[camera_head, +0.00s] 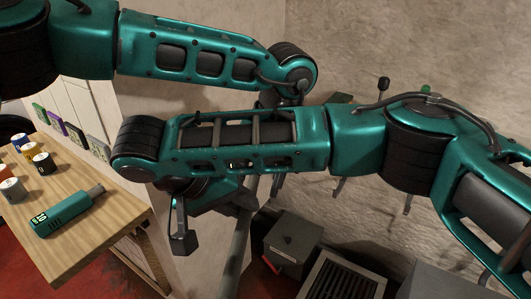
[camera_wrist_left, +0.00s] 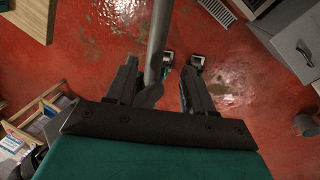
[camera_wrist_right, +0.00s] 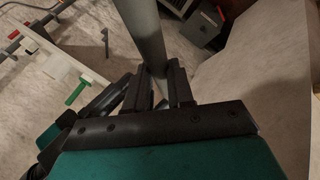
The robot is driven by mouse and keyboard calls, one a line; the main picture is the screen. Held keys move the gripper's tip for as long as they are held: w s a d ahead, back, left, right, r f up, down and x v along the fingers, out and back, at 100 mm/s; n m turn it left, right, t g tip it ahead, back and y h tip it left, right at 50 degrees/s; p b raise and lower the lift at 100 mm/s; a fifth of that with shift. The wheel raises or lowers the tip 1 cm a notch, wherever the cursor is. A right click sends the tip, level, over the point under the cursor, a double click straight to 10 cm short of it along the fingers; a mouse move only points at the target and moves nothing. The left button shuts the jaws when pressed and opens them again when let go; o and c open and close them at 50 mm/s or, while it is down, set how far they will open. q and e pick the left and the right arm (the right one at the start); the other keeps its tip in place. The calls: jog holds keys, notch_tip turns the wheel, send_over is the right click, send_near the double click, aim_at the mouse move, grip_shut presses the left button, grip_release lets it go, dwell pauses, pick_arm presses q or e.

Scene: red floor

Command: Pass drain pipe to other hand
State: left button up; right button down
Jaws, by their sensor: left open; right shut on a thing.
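The drain pipe is a long grey tube (camera_head: 237,255), standing steeply below my crossed arms in the head view. My right gripper (camera_wrist_right: 158,76) is shut on the pipe (camera_wrist_right: 146,32), which runs up and away from its fingers in the right wrist view. My left gripper (camera_wrist_left: 160,78) is open, its fingers spread wide. In the left wrist view the pipe (camera_wrist_left: 158,35) reaches in between these fingers, closer to the left one; contact cannot be told. My arms hide the upper pipe and most of both grippers in the head view.
A wooden table (camera_head: 110,228) at left holds a teal tool (camera_head: 62,213) and several small cans (camera_head: 42,162). A dark grey box (camera_head: 293,242) and a slatted grate (camera_head: 340,280) stand at the lower middle.

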pick_arm(q)
jog(key=shift+x, duration=1.3)
jog(key=shift+c, duration=0.2)
jog(key=shift+d, duration=0.15)
grip_shut()
pick_arm(e)
jog(key=shift+a, duration=0.15)
jog(key=c, duration=1.3)
grip_release()
jog(key=o, duration=0.4)
jog(key=shift+r, duration=0.15)
